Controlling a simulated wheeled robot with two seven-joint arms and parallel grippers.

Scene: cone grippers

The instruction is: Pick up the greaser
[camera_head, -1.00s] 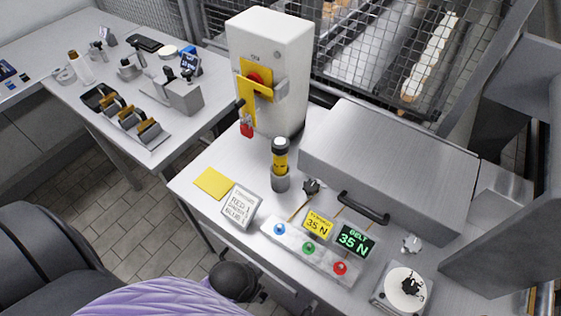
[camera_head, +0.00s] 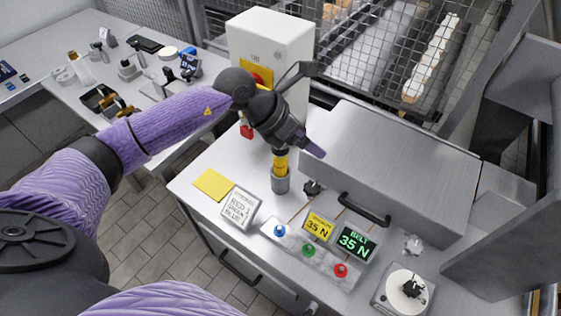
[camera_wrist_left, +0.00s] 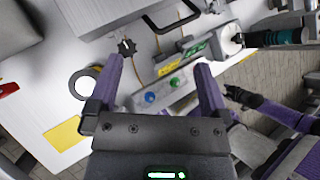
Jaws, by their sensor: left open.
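The greaser (camera_head: 281,162), a cylinder with a yellow band and dark top, stands upright in a grey round holder (camera_head: 280,182) on the bench. My left gripper (camera_head: 308,146) is open and empty, above and beside it, and hides its upper end in the head view. In the left wrist view, the open fingers (camera_wrist_left: 160,88) have bare bench and the control strip between them. A round dark-rimmed shape, apparently the greaser and holder from above (camera_wrist_left: 85,83), lies outside the left-hand finger. Dark parts by a purple arm, seemingly my right gripper (camera_wrist_left: 236,96), show in that view.
A white switch box (camera_head: 268,45) stands behind the greaser. A large metal housing (camera_head: 390,150) with a black handle (camera_head: 364,208) is to its right. A yellow pad (camera_head: 213,184), a sign (camera_head: 239,207) and a button strip (camera_head: 310,252) lie in front.

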